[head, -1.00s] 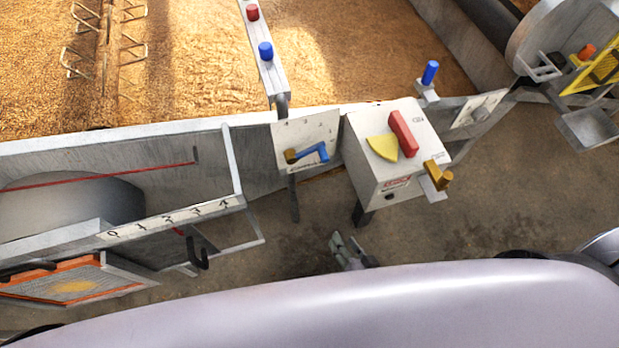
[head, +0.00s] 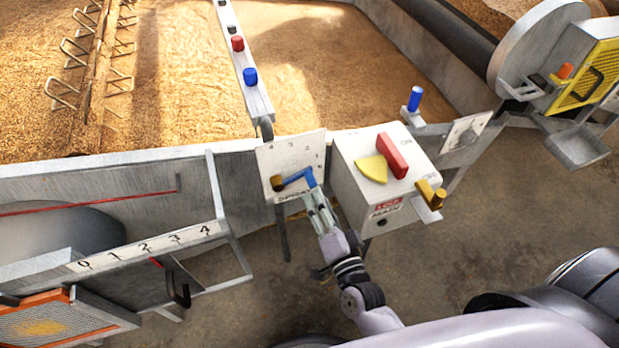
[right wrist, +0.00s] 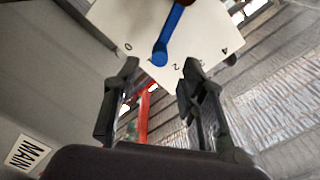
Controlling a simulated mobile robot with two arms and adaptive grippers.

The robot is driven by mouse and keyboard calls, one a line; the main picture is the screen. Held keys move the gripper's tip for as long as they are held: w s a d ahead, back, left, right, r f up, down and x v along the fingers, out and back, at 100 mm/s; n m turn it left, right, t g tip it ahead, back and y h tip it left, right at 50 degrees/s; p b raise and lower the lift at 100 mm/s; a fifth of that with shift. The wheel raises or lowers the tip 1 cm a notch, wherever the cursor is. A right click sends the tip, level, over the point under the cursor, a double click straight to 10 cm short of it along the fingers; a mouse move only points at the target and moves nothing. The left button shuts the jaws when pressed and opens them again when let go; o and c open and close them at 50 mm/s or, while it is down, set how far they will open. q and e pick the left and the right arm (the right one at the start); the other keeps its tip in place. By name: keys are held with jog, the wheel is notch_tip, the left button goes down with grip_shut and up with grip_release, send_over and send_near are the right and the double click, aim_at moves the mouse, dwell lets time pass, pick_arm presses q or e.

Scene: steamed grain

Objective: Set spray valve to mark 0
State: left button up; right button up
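The spray valve is a blue lever (head: 297,178) on a brass hub (head: 278,183), set on a white plate (head: 290,148) marked SPRAY in the head view. In the right wrist view the blue lever (right wrist: 172,32) hangs down over the plate (right wrist: 207,42), its end between marks 0 and 2. My right gripper (head: 317,200) is at the lever's outer end. In the right wrist view its fingers (right wrist: 162,68) are apart, with the lever end near the gap between the tips; contact cannot be told. My left gripper is not in view.
A grey box (head: 345,165) with a red handle (head: 392,156) and yellow sector stands just right of the plate. A scale strip (head: 145,247) is at left. Floor in front is open.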

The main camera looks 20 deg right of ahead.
aim_at(313, 186)
jog(key=w, duration=0.6)
jog(key=shift+w+a, duration=0.1)
jog(key=shift+w, duration=0.85)
jog(key=shift+c, duration=1.6)
jog(key=c, duration=0.4)
grip_shut()
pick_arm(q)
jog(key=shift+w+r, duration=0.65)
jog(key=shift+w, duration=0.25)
pick_arm(e)
jog(key=shift+f, duration=0.15)
